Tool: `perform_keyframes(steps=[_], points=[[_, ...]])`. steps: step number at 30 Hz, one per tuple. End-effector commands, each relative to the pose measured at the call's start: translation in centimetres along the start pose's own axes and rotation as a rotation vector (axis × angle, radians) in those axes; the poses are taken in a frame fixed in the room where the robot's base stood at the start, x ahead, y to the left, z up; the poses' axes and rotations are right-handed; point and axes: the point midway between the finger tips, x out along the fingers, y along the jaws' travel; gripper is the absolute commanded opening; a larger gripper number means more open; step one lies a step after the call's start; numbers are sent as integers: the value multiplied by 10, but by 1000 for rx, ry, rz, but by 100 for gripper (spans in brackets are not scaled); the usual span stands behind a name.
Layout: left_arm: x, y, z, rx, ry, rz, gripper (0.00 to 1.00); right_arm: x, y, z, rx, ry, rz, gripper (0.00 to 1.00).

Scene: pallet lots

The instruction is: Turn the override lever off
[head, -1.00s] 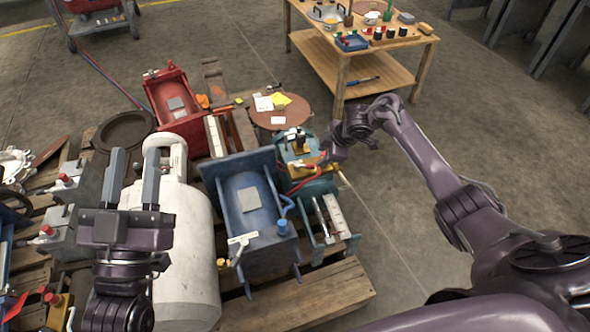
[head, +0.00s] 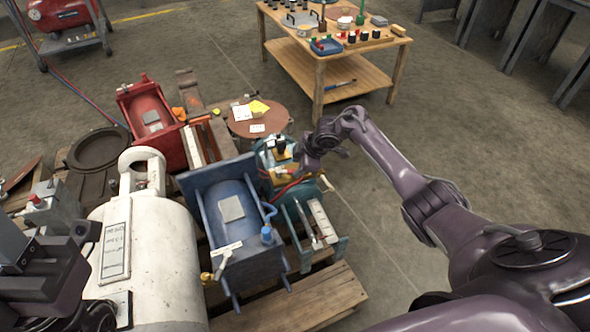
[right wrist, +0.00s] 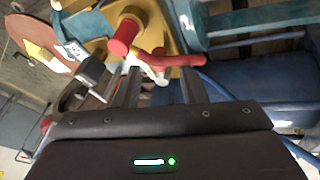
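A teal machine (head: 318,186) with a yellow block on top stands at the right of the pallet. In the right wrist view, a red-handled lever (right wrist: 180,60) with a pale base lies across the yellow fitting (right wrist: 158,22), beside a round red knob (right wrist: 124,38). I cannot tell which is the override lever. My left gripper (head: 12,240) is partly cut off at the left edge.
A blue tank machine (head: 215,190) and a white cylinder (head: 165,245) stand left of the teal machine. A red machine (head: 150,110) and a brown round lid (head: 255,125) are behind. A wooden table (head: 330,75) stands farther back.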

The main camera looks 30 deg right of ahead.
Motion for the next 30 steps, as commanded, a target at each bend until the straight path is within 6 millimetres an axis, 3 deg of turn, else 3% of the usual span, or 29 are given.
perform_keyframes(steps=[6,16,25,30], points=[[-8,1,-1,3,28,9,36,24,0,0,2,1,0,38],[-7,1,-1,4,28,10,36,26,0,0,1,0,1,38],[-7,1,-1,3,27,10,36,26,0,0,1,0,1,1],[-6,1,-1,3,27,10,36,26,0,0,2,0,1,0]])
